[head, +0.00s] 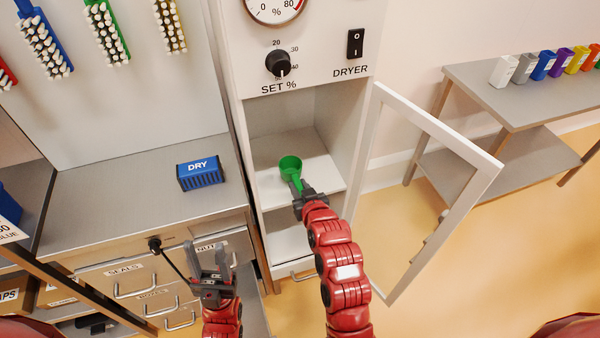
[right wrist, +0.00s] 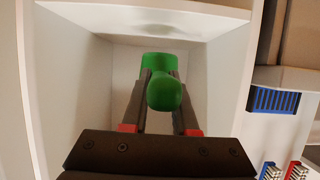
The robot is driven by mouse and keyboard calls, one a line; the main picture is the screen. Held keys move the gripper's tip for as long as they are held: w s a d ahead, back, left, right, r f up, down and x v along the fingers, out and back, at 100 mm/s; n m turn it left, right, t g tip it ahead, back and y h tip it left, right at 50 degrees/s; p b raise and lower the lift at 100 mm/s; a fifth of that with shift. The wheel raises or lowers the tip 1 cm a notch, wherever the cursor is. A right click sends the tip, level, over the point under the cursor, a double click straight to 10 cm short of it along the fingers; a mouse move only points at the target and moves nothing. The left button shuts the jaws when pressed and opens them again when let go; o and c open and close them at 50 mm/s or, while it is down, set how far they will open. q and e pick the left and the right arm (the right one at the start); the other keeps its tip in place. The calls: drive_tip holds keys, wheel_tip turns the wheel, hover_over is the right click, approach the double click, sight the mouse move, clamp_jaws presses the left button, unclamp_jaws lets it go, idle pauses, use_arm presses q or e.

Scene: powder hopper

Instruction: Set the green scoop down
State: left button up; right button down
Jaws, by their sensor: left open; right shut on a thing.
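The green scoop (head: 290,164) is inside the open dryer cabinet, at the upper shelf (head: 318,170). Its cup end points into the cabinet and its handle runs back to my right gripper (head: 302,191). That gripper is shut on the handle. In the right wrist view the scoop (right wrist: 164,92) shows between the two dark fingers, with cabinet walls around it. I cannot tell whether the scoop touches the shelf. My left gripper (head: 211,268) is open and empty in front of the drawers, left of the cabinet.
The cabinet's framed door (head: 435,127) stands open to the right of my right arm. A blue DRY box (head: 200,174) sits on the grey counter (head: 120,212) to the left. The shelf around the scoop is bare.

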sight(300, 171)
drive_tip(key=w, duration=0.3)
drive_tip(key=w+p, duration=0.1)
drive_tip(key=w, duration=0.1)
drive_tip(key=shift+w+d+f, duration=0.1)
drive_tip(key=shift+w+d, duration=0.15)
drive_tip(key=shift+w+f, duration=0.25)
drive_tip(key=shift+w, duration=0.25)
drive_tip(key=shift+d+f+p, duration=0.1)
drive_tip(key=shift+f+p, duration=0.95)
drive_tip(key=shift+f, duration=0.8)
drive_tip(key=c, duration=0.7)
unclamp_jaws()
